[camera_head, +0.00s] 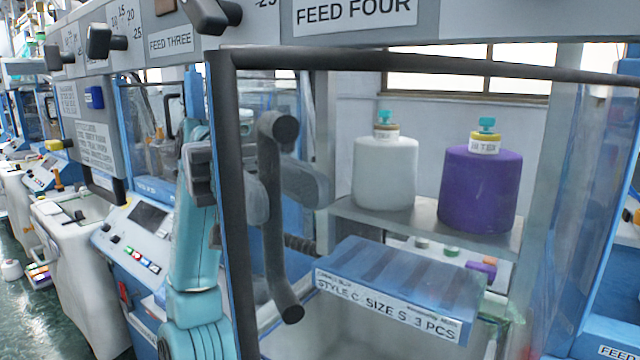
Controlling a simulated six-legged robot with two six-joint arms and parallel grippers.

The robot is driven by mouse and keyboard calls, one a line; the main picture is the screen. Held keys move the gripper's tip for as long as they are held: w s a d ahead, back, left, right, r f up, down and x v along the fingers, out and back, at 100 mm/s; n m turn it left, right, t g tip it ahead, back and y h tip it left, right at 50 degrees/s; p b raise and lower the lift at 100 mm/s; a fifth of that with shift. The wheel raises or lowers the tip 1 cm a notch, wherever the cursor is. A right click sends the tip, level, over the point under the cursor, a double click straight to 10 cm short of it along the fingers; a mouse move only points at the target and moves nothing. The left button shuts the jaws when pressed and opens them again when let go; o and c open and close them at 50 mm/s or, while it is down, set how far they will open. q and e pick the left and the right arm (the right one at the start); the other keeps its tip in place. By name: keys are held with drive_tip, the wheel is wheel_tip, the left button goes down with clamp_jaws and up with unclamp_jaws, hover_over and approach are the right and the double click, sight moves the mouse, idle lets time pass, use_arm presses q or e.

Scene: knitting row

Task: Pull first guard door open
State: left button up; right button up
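The first guard door (232,200) is a clear panel in a dark frame, its near upright left of centre. It appears swung out, with the yarn space showing through and beside it. A dark vertical bar handle (268,220) with round ends is on the door. My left gripper (203,172), grey on a teal arm, is at the left of the door upright, partly hidden by it. A grey rounded shape shows right of the handle through the panel; I cannot tell whether it is part of my gripper. The finger gap is hidden. My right gripper is not in view.
Inside stand a white cone (385,172) and a purple cone (480,188) on a shelf (430,222), above a blue labelled box (400,280). A grey panel labelled FEED FOUR (354,12) runs above. A control console (140,240) and green floor (30,325) are left.

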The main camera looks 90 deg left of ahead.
use_arm(q)
drive_tip(key=p+v, duration=0.5)
drive_tip(key=v, duration=0.7)
drive_tip(key=shift+s, duration=0.35)
drive_tip(key=shift+r, duration=0.1)
drive_tip(key=shift+s, duration=0.1)
